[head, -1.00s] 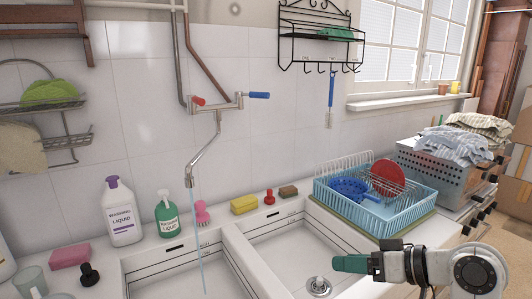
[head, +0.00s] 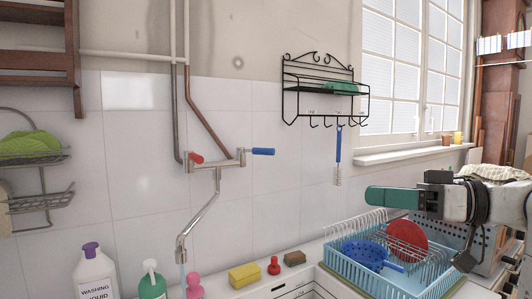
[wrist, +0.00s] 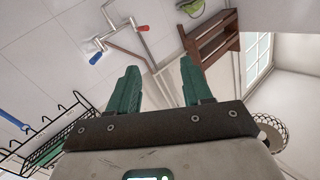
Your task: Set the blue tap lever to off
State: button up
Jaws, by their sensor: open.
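The blue tap lever (head: 263,151) sticks out to the right from the right end of the wall tap (head: 217,165). It lies about level. The red lever (head: 196,158) is at the tap's left end. The spout (head: 183,245) hangs down to the left, and a thin pale stream seems to show below it. My gripper (head: 374,196) is at the right, above the dish rack, well apart from the blue lever. In the wrist view my gripper's green fingers (wrist: 159,66) are spread with nothing between them. The blue lever (wrist: 96,58) shows there beyond the left finger.
A black wire shelf (head: 325,90) with hooks and a hanging brush (head: 338,160) is on the wall right of the tap. The blue dish rack (head: 375,280) stands below my gripper. Bottles and sponges line the sink's back edge. The wall around the blue lever is clear.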

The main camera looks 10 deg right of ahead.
aim_at(239, 151)
jog(key=i, duration=1.2)
